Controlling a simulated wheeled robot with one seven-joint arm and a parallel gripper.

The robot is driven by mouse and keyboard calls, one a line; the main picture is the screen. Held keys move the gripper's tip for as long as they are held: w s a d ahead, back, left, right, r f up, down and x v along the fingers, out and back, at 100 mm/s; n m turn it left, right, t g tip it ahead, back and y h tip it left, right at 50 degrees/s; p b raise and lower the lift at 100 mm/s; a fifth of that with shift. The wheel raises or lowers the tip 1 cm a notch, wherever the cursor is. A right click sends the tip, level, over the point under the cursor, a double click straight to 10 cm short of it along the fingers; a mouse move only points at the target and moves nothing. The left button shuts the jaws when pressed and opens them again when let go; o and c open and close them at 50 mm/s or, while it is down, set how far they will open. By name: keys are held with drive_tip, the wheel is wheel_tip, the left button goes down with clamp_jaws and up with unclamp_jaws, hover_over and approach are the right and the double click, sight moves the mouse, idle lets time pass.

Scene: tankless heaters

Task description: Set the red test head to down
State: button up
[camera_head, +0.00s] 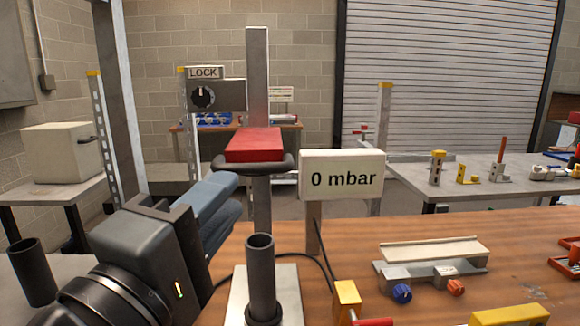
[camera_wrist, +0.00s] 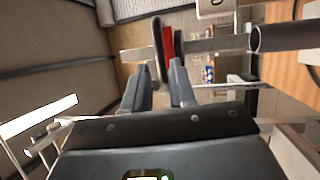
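The red test head (camera_head: 254,146) sits raised on a grey upright post, with a dark handle bar (camera_head: 262,168) along its front. A dark vertical tube (camera_head: 262,280) stands below it, and a clear gap lies between them. My gripper (camera_head: 233,190) is at the left end of the bar, its blue-grey fingers pointing toward it. In the wrist view, my gripper (camera_wrist: 158,68) is open, and the near end of the dark bar (camera_wrist: 157,40) shows between the fingertips. The red head (camera_wrist: 168,42) is just beyond. I cannot tell whether a finger touches the bar.
A LOCK knob (camera_head: 203,96) is on a bracket left of the post. A display (camera_head: 342,176) reading "0 mbar" stands right of the head. A fixture with blue and orange knobs (camera_head: 432,262) and a yellow block (camera_head: 346,298) occupy the wooden bench (camera_head: 500,235).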

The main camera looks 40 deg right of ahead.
sight(248, 172)
drive_tip(key=p+x, duration=0.3)
drive_tip(key=x, duration=0.4)
drive_tip(key=shift+w+d, duration=0.2)
drive_tip(key=shift+d, duration=0.1)
clamp_jaws()
